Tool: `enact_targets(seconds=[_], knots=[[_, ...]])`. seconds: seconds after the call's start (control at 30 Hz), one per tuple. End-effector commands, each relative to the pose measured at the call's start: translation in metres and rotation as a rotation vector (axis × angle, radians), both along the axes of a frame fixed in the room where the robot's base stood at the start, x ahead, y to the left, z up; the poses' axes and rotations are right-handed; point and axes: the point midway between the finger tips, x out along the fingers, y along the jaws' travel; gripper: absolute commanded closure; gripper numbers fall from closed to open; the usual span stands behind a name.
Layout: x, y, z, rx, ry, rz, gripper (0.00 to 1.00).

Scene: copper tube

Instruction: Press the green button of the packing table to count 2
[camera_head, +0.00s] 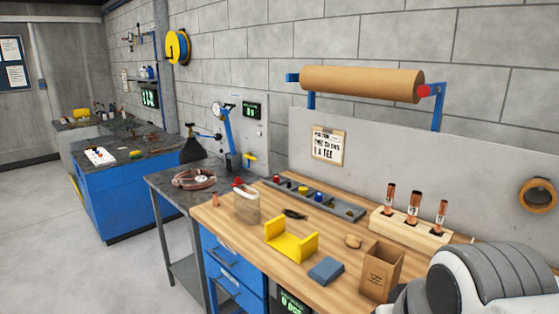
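The wooden-topped packing table (225,228) fills the lower middle and right, with blue drawers (232,266) below its left end. A dark counter display with green digits (290,302) sits below the table's front edge, cut by the bottom of the picture; I cannot read its count surely. I cannot make out a green button; it may be hidden or out of the picture. My arm's grey and white links cover the lower right corner. My gripper is not in view.
On the table are a yellow cradle (291,245), a blue block (325,270), an open cardboard box (381,271), a grey parts tray (345,209) and a wooden rack (410,231) with copper tubes. A paper roll (362,83) hangs behind. Floor at left is clear.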

Motion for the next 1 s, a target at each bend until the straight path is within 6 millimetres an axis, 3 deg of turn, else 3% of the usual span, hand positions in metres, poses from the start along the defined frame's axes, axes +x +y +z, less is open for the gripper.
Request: enact_targets(seconds=[0.03,0.43,1.0], knots=[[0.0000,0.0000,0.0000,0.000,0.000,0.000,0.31],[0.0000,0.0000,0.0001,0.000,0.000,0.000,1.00],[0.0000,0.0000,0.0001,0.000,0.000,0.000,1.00]])
